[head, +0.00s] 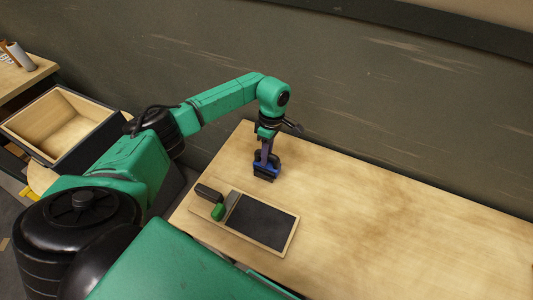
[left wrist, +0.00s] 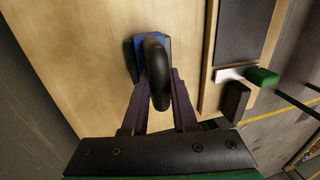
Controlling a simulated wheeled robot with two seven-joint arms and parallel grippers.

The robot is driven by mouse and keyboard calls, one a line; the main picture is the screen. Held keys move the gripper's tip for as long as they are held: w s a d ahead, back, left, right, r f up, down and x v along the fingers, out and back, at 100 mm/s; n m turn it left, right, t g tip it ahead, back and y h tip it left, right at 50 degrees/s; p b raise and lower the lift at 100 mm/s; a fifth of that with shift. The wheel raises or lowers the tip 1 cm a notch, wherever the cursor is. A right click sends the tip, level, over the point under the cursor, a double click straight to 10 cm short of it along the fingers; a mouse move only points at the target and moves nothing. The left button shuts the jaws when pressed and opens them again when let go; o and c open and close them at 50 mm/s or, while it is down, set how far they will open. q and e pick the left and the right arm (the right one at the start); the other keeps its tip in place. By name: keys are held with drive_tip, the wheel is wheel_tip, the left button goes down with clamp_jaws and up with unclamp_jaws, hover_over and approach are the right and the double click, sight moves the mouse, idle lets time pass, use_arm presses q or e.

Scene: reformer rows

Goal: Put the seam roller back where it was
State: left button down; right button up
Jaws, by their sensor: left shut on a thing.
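My left gripper (head: 266,150) is shut on a blue tool (head: 267,167) with a dark underside, over the far left part of the wooden table. In the left wrist view, the fingers (left wrist: 160,100) are on either side of its rounded black handle (left wrist: 156,70), and its blue body (left wrist: 135,55) is beyond. I cannot tell whether it touches the table, or whether it is the seam roller. A small green-handled tool (head: 218,211) with a pale head lies at the left end of a wooden tray (head: 284,245), apart from the gripper. My right gripper is out of view.
The tray holds a dark flat panel (head: 262,222) and has a black block (head: 208,193) at its left end. The wooden table (head: 390,220) is bare to the right. A wall (head: 400,90) runs behind it. An open box (head: 60,125) stands at the left.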

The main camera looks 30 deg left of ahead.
use_arm(q)
drive_tip(key=c, duration=1.1)
unclamp_jaws()
drive_tip(key=shift+f, duration=0.2)
drive_tip(key=o, duration=0.4)
drive_tip(key=shift+r, duration=0.1)
drive_tip(key=shift+r, duration=0.35)
drive_tip(key=b+v, duration=0.3)
drive_tip(key=v, duration=0.8)
drive_tip(key=shift+r, duration=0.3)
